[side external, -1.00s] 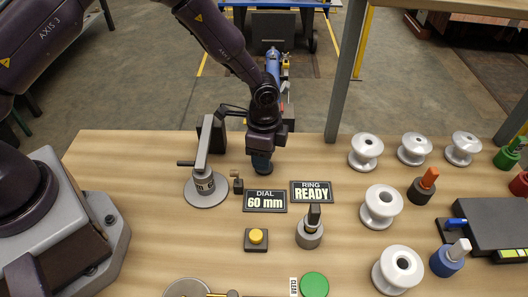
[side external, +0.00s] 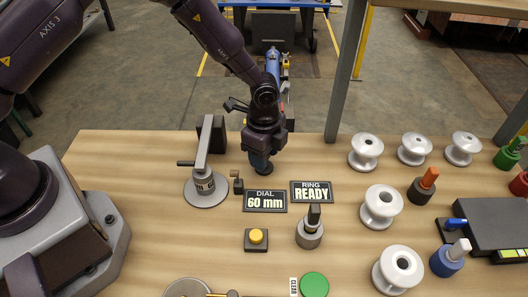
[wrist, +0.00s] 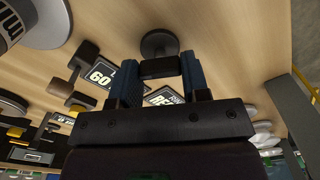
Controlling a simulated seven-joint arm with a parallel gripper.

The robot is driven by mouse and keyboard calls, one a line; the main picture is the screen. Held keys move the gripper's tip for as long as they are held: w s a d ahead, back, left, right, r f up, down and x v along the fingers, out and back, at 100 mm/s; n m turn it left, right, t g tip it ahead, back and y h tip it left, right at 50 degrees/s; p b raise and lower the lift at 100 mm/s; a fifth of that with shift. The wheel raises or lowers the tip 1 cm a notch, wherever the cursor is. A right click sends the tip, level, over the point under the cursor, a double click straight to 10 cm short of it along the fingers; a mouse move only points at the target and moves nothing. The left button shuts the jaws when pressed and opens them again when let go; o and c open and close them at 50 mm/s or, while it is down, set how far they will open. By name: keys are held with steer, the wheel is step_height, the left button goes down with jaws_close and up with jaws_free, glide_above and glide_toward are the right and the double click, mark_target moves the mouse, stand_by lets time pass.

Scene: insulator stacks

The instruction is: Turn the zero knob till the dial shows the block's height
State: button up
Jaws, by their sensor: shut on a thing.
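My gripper (side external: 261,162) points down at the back middle of the table. In the wrist view its two blue-grey fingers (wrist: 161,76) are shut on the dark bar of a knob (wrist: 160,66), which has a round dark base on the table; I take it to be the zero knob. In the side view the fingers mostly hide the knob. The dial display (side external: 265,202) reads 60 mm. A grey gauge stand (side external: 205,190) with a round base and a tall arm stands left of my gripper. I cannot tell for sure which thing is the block.
A sign reading RING READY (side external: 311,192) lies right of the dial. A yellow button (side external: 257,236), a grey post with a black top (side external: 309,232) and a green disc (side external: 314,285) are nearer the front. Several white insulators (side external: 381,208) stand at the right.

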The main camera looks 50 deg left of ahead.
steer(key=o, duration=0.9)
steer(key=shift+r, duration=0.1)
step_height(320, 180, up, 13)
steer(key=shift+f, duration=0.1)
